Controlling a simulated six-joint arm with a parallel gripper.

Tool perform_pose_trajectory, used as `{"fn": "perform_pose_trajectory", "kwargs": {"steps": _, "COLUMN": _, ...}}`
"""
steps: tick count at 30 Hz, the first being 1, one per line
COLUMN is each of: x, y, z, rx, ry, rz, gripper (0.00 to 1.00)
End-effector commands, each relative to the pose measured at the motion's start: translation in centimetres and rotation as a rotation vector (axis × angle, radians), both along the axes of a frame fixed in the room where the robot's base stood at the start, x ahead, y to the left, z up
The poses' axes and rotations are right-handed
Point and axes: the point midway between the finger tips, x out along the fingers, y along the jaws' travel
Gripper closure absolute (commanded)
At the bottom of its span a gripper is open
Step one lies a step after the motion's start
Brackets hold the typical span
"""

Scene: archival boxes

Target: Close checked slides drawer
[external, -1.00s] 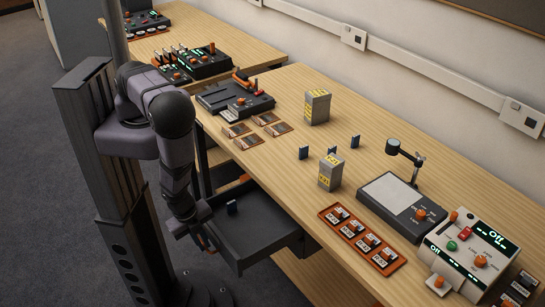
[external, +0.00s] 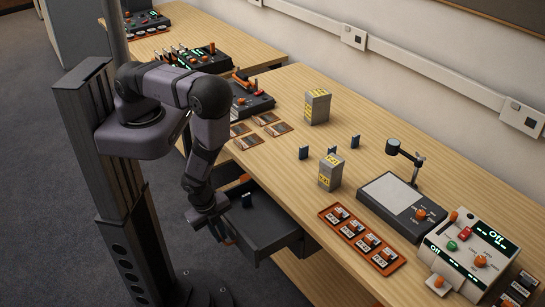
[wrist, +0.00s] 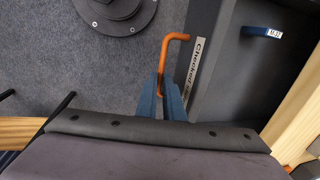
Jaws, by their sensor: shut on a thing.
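The dark grey checked slides drawer (external: 278,228) hangs partly open below the front edge of the wooden table. In the wrist view its front carries a white label (wrist: 194,75) that reads "Checked" and a partly hidden word. Its orange handle (wrist: 167,47) stands out from the front. My gripper (external: 224,236) is at the drawer front, and in the wrist view its blue fingers (wrist: 161,98) are shut on the orange handle. A small blue slide (external: 246,200) stands inside the drawer, and its white tag shows in the wrist view (wrist: 262,32).
On the table are brown slides (external: 265,119), two grey boxes with yellow labels (external: 331,172), small blue pieces (external: 303,153), an orange tray (external: 362,238), a light pad with a lamp (external: 393,195) and a control box (external: 470,250). My base stands on open floor beside the drawer.

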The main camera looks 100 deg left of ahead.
Motion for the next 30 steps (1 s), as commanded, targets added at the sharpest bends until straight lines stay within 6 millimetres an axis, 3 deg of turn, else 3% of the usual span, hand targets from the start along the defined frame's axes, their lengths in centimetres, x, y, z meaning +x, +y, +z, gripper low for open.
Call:
{"fn": "perform_pose_trajectory", "kwargs": {"steps": 18, "x": 9.7, "y": 9.7, "z": 0.1, "rx": 0.0, "ry": -0.007, "rz": 0.009, "gripper": 1.0}}
{"fn": "perform_pose_trajectory", "kwargs": {"steps": 30, "x": 12.7, "y": 12.7, "z": 0.1, "rx": 0.0, "ry": -0.002, "rz": 0.001, "gripper": 1.0}}
